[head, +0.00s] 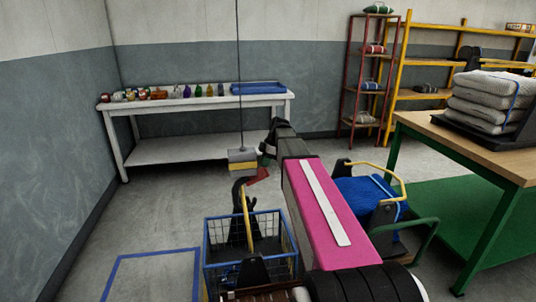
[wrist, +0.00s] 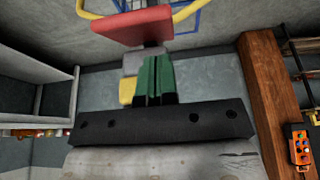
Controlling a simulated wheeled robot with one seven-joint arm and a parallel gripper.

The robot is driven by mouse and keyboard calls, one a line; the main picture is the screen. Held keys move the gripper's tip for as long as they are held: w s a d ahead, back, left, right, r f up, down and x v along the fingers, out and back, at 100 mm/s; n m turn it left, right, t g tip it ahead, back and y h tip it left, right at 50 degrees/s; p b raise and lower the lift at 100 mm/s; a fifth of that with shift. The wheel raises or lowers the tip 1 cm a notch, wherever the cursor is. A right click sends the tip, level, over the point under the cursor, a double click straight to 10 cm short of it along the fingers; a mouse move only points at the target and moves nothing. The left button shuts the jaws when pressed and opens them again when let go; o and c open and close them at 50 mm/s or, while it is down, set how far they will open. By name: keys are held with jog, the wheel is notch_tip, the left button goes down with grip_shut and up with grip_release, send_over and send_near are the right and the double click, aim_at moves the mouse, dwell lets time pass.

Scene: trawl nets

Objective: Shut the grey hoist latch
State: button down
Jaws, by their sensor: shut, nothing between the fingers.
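The hoist block (head: 242,158), grey above and yellow below, hangs on a thin cable, with a dark hook (head: 238,190) under it. A red flap (head: 258,176) sticks out to the right beside the hook, tilted up; I cannot make out a separate grey latch. My gripper (head: 265,160) is shut and empty, just right of the block and above the flap. In the wrist view its green fingers (wrist: 154,62) are together, close to the grey block (wrist: 143,59) and the red flap (wrist: 130,25); contact is unclear.
A blue wire basket (head: 224,262) with a yellow handle (head: 248,218) stands under the hook. A white table (head: 200,103) with small items is behind. A blue bundle (head: 362,200) lies right of my arm. An orange control box (wrist: 299,146) is on a wooden post (wrist: 268,95).

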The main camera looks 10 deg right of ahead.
aim_at(266, 173)
jog(key=shift+d+f, duration=0.4)
jog(key=shift+f, duration=0.35)
jog(key=shift+d+f, duration=0.35)
jog(key=shift+f, duration=0.4)
jog(key=shift+f, duration=0.15)
